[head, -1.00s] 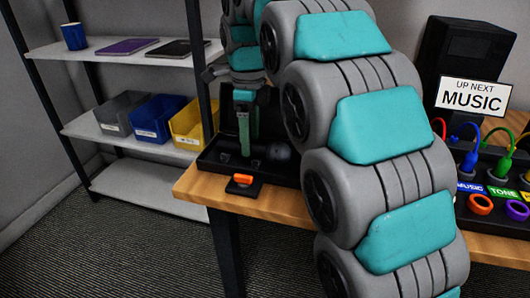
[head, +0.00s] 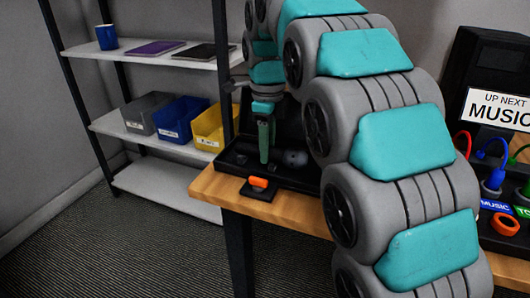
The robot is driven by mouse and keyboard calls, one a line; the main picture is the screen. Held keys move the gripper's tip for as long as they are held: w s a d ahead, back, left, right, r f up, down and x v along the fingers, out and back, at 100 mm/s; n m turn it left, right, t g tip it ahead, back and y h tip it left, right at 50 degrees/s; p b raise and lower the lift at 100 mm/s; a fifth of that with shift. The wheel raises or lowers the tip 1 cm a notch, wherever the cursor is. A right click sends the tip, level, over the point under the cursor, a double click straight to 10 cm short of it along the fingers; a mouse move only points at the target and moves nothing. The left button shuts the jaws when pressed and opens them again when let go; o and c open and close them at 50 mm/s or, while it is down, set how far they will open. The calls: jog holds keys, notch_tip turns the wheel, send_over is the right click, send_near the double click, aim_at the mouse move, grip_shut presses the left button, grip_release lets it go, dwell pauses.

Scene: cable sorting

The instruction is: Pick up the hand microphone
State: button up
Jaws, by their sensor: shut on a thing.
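The hand microphone (head: 294,158) lies in an open black case on the wooden table. Its dark rounded head shows just right of my fingers, and the rest is hard to make out against the dark case. My gripper (head: 264,158) points down into the case with its green fingers shut on the microphone, left of the head. The microphone appears to be still down in the case. My large arm covers the right part of the case.
An orange switch on a black base (head: 258,185) sits at the table's front edge (head: 215,192). Shelves at left hold a blue mug (head: 107,37) and bins (head: 175,118). A panel with cables and rings (head: 505,225) and a MUSIC sign (head: 498,108) stand at right.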

grip_shut()
jog(key=shift+r, duration=0.1)
dwell(0.3)
jog(key=shift+r, duration=1.55)
jog(key=shift+s+r, duration=0.1)
jog(key=shift+r, duration=0.05)
jog(key=s+d+b, duration=0.1)
jog(key=s+d, duration=0.1)
jog(key=s, duration=0.5)
jog(key=s+d+r+b, duration=0.1)
jog(key=s+d, duration=0.1)
jog(key=s, duration=0.6)
jog(key=shift+d+r, duration=0.2)
jog(key=shift+d, duration=0.05)
